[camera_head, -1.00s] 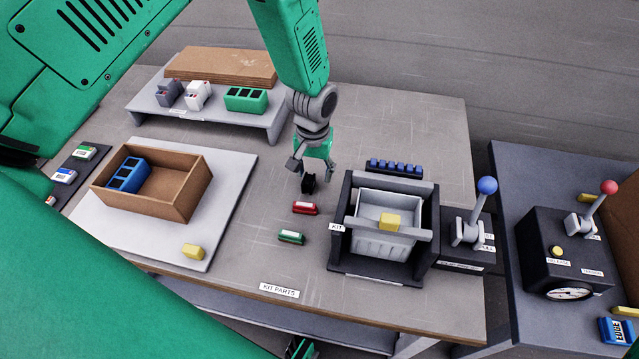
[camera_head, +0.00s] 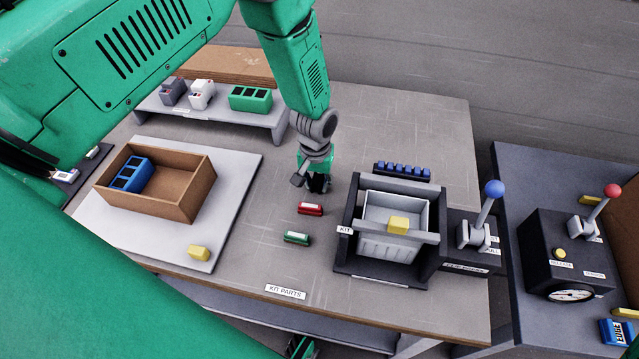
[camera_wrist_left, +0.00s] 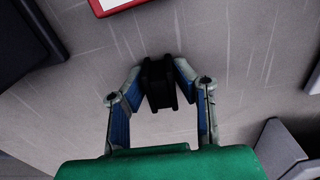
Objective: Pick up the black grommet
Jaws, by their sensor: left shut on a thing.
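The black grommet (camera_wrist_left: 159,84) sits between the two fingers of my left gripper (camera_wrist_left: 158,88) in the left wrist view, with the finger pads against its sides. In the head view my left gripper (camera_head: 315,184) points down at the table behind the red part, and the dark grommet is mostly hidden among its fingers. The gripper is shut on the grommet, at or very near the tabletop; I cannot tell whether it is lifted.
A red part (camera_head: 310,208) and a green part (camera_head: 296,237) lie just in front. The kit frame (camera_head: 345,225) with a grey bin and yellow block stands to the right. A brown box (camera_head: 190,205) on a pale board is to the left. A low shelf (camera_head: 262,120) stands behind.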

